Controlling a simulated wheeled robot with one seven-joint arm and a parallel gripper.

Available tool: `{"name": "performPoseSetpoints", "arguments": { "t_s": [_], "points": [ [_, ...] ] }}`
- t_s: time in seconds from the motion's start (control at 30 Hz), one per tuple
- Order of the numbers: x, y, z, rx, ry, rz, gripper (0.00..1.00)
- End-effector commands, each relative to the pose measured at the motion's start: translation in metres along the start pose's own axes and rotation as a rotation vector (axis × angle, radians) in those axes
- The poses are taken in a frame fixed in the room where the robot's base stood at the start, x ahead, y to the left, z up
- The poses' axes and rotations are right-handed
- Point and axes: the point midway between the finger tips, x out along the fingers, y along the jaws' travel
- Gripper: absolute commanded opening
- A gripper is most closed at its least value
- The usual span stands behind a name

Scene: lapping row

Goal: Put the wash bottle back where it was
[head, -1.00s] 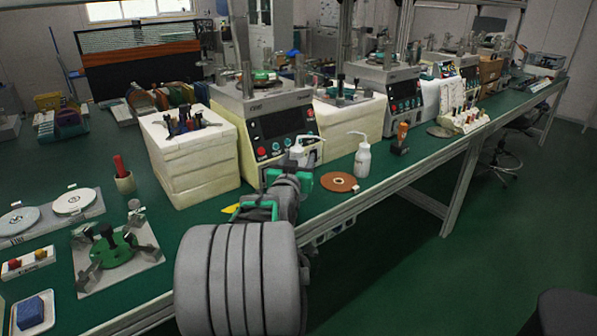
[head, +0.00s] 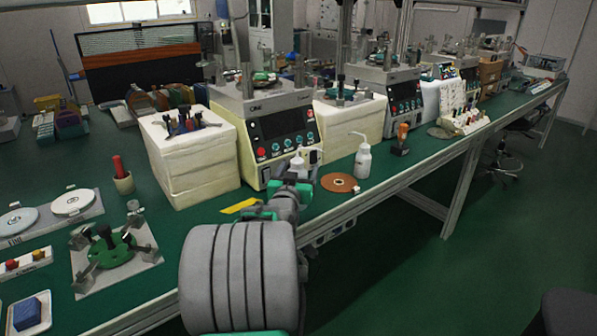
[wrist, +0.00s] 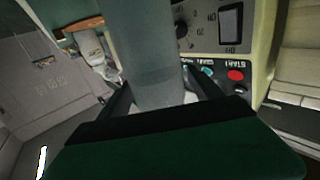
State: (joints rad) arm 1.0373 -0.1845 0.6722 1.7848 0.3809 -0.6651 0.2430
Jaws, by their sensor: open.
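A white wash bottle (head: 298,163) shows its cap and nozzle just behind my gripper (head: 297,180), in front of the nearest lapping machine in the head view. In the wrist view a broad grey-white body, which looks like this bottle (wrist: 148,50), runs between the two dark fingers of my gripper (wrist: 160,92). The jaws are open, one finger on each side of it. Its base is hidden, so I cannot tell whether it touches the bench. A second white wash bottle (head: 362,160) stands upright farther right and also shows in the wrist view (wrist: 90,46).
The lapping machine (head: 284,140) with its control panel is close behind my gripper. A copper-coloured disc (head: 339,182) lies to the right. Yellow tape (head: 240,206) and a white foam block stack (head: 190,165) are to the left. The green bench's front edge runs beneath my arm.

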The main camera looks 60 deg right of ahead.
Motion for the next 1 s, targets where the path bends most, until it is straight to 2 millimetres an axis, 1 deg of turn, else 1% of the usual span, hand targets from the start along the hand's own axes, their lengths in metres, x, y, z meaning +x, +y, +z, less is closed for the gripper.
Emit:
{"name": "performPoseSetpoints", "arguments": {
  "t_s": [0.1,0.17,0.27,0.4,0.5,0.6,0.73,1.0],
  "points": [
    [0.0,0.0,-0.006,0.0,0.0,0.0,0.75],
    [-0.008,-0.001,-0.004,0.0,0.001,-0.001,0.75],
    [-0.029,-0.001,-0.004,-0.001,0.0,-0.002,0.75],
    [-0.068,-0.002,-0.004,0.0,0.002,-0.004,0.75],
    [-0.092,-0.001,-0.004,0.0,0.002,-0.003,0.75],
    [-0.109,-0.002,-0.003,0.0,0.001,-0.003,0.75],
    [-0.119,-0.001,-0.003,0.001,0.0,0.0,0.75],
    [-0.12,0.0,-0.003,0.0,0.0,0.001,0.75]
  ]
}}
